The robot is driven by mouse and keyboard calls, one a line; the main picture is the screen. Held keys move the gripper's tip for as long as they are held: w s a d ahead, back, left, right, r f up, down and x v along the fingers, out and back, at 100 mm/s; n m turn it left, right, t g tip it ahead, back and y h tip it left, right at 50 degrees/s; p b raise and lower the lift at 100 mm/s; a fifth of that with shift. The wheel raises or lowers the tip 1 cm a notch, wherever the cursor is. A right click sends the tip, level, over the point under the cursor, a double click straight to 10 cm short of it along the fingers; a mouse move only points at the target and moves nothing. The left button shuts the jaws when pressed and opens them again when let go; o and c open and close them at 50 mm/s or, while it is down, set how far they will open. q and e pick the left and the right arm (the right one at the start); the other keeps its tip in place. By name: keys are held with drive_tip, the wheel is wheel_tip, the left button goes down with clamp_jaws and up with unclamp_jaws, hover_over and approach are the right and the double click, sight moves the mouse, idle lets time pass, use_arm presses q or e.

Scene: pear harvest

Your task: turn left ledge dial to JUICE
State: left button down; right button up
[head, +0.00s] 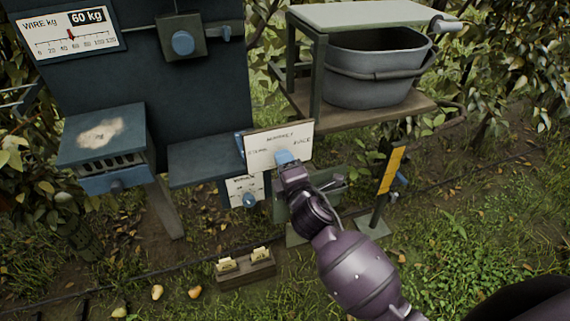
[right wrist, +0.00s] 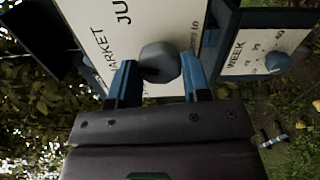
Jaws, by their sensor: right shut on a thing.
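The ledge dial's white plate (head: 268,149) stands at the front edge of the blue ledge. Its labels read MARKET in the middle and JUICE at the right, with a small unclear word at the left. In the right wrist view the plate (right wrist: 133,35) is seen turned sideways. My right gripper (head: 284,160) is at the lower middle of the plate. Its two blue fingers are shut on the grey dial knob (right wrist: 160,62), one on each side. Which label the knob points at cannot be told. My left gripper is not in view.
A second dial marked WEEK (right wrist: 265,45), with a blue knob (head: 249,200), sits just below left. A grey tub (head: 375,75) stands on a shelf at the right. A scale plate (head: 68,32) reads 60 kg. A small wooden box (head: 246,272) and several pears lie on the ground.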

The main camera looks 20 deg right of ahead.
drive_tip(key=shift+r+m+p, duration=0.1)
drive_tip(key=shift+m+p, duration=0.6)
drive_tip(key=shift+m, duration=3)
drive_tip(key=o, duration=0.9)
drive_tip(key=s, duration=1)
drive_tip(key=shift+s+d, duration=0.2)
drive_tip(key=shift+s, duration=0.2)
